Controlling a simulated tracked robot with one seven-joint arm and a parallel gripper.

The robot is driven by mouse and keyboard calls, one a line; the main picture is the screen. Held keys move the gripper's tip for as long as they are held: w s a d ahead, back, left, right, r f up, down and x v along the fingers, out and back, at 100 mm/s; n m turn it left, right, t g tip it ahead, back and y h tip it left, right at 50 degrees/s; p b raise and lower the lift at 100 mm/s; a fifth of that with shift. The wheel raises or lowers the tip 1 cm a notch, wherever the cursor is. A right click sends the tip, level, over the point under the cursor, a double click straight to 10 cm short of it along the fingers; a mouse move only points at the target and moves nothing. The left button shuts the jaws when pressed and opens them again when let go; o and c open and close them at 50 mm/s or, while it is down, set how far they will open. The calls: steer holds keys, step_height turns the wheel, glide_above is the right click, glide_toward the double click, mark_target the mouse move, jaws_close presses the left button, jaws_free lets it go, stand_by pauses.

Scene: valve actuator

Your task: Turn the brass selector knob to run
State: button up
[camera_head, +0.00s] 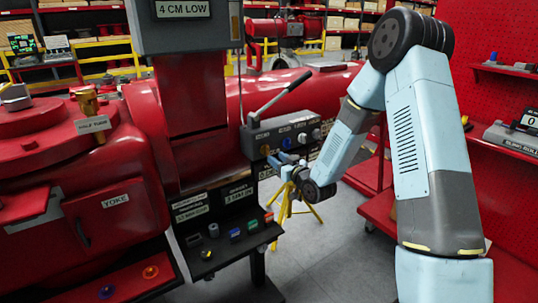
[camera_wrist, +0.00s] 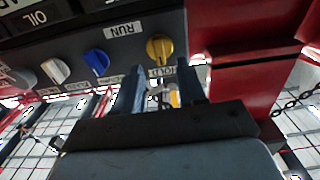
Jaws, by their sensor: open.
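The brass selector knob (camera_wrist: 159,48) is on the dark panel face in the wrist view, between a RUN label (camera_wrist: 125,30) and a HOLD label (camera_wrist: 162,71). Its raised grip runs roughly up and down in that picture; which label it points to is not clear. My gripper (camera_wrist: 160,67) is open and empty, its two fingers spread apart below the knob, roughly in line with it; contact is not visible. In the head view the knob (camera_head: 266,149) shows small on the control box, and my gripper (camera_head: 283,163) is close in front of it.
A blue knob (camera_wrist: 97,60) and a light grey knob (camera_wrist: 56,70) sit along the same panel. A long lever (camera_head: 280,96) rises above the control box (camera_head: 270,133). A lower button panel (camera_head: 225,235) stands below my gripper. Red pipework is at left.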

mark_target(267, 152)
steer(key=shift+x, duration=2.75)
jaws_close()
steer(key=shift+a, duration=0.2)
steer(key=shift+d, duration=0.15)
